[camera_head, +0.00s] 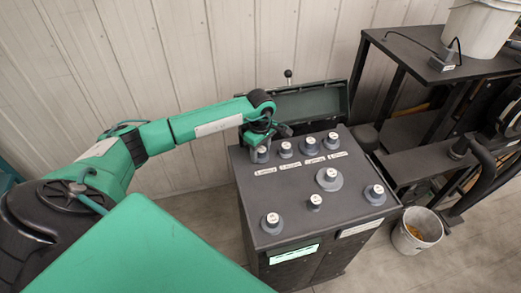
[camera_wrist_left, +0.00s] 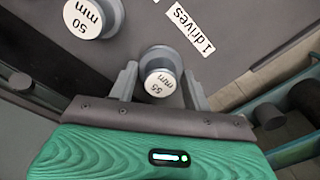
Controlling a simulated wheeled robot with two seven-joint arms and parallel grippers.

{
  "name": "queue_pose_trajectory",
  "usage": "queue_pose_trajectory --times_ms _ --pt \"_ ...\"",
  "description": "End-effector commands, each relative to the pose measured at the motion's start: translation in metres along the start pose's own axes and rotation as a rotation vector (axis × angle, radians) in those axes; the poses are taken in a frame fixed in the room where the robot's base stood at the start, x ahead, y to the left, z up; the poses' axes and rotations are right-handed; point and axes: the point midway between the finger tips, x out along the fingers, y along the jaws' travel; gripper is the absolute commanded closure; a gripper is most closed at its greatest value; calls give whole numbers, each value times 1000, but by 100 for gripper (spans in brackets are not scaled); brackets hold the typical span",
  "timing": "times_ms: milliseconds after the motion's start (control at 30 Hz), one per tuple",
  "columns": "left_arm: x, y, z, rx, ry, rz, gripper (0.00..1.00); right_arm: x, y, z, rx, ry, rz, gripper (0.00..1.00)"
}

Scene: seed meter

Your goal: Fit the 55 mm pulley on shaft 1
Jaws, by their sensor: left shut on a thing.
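The 55 mm pulley (camera_wrist_left: 160,72) is a grey disc with a white cap reading "55 mm". It sits between the fingers of my left gripper (camera_wrist_left: 160,88), which is shut on it. In the head view this gripper (camera_head: 261,140) is at the back left corner of the dark machine's top, with the pulley (camera_head: 261,155) below it. I cannot tell whether the pulley still touches the surface. A label reading "1 drives" (camera_wrist_left: 190,27) lies beside it. Which post is shaft 1 is too small to read. My right gripper is not in view.
A 50 mm pulley (camera_wrist_left: 90,18) stands close by. Several more capped pulleys or posts stand on the machine top (camera_head: 290,205), including a wide one (camera_head: 329,179) and a front left one (camera_head: 271,223). An open lid (camera_head: 310,101) rises behind. A bucket (camera_head: 417,230) stands right.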

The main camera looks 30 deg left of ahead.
Motion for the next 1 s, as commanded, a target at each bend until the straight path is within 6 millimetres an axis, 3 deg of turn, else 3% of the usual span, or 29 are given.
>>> queue_pose_trajectory --times_ms 267,300,433,767,867,1000 --pt "5 0 0 0 0 0 75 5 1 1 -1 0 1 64" --pt "5 0 0 0 0 0 49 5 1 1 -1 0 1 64" --pt "4 0 0 0 0 0 26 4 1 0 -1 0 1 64" --pt "2 0 0 0 0 1 26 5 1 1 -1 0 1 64" --pt "-7 1 -1 -1 1 2 26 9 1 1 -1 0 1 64" --pt "-33 2 -1 1 1 6 26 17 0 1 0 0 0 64"
